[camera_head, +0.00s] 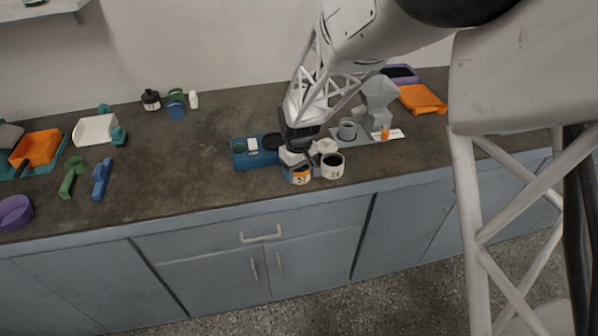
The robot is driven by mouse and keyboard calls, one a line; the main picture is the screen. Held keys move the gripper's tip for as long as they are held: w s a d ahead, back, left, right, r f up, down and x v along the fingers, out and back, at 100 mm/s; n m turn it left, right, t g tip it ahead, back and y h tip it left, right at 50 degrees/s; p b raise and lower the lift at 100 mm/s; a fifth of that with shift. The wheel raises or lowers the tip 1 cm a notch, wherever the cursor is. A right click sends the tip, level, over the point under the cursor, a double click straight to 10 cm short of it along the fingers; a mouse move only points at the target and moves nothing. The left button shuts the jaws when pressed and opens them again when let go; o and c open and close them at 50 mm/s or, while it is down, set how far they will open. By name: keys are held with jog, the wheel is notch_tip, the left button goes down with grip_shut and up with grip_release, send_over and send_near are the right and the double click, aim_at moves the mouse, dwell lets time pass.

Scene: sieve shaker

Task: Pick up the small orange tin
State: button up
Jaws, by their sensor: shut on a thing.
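The small orange tin (300,176), with a pale band and a dark number on its side, is near the counter's front edge in the head view. My gripper (304,160) comes down over it from above and is shut on it. The gripper hides the tin's top. I cannot tell whether the tin's base touches the counter. A white tin (333,169) with a dark number and dark contents stands close beside it on the right.
A blue tray (243,161) sits left of my gripper. A grey cup (347,130), a grey funnel stand (378,102) and a small orange piece (385,134) are behind right. Small jars (151,100) stand at the back.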

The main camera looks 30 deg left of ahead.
jog(key=shift+r, duration=0.15)
jog(key=shift+r, duration=0.55)
notch_tip(320, 180, up, 2)
jog(key=shift+r, duration=0.1)
jog(key=s+d+r, duration=0.1)
jog(key=s+d, duration=1)
jog(key=shift+d+r, duration=0.2)
jog(key=shift+d, duration=0.05)
jog(key=shift+s, duration=0.1)
jog(key=shift+r, duration=0.7)
dwell(0.8)
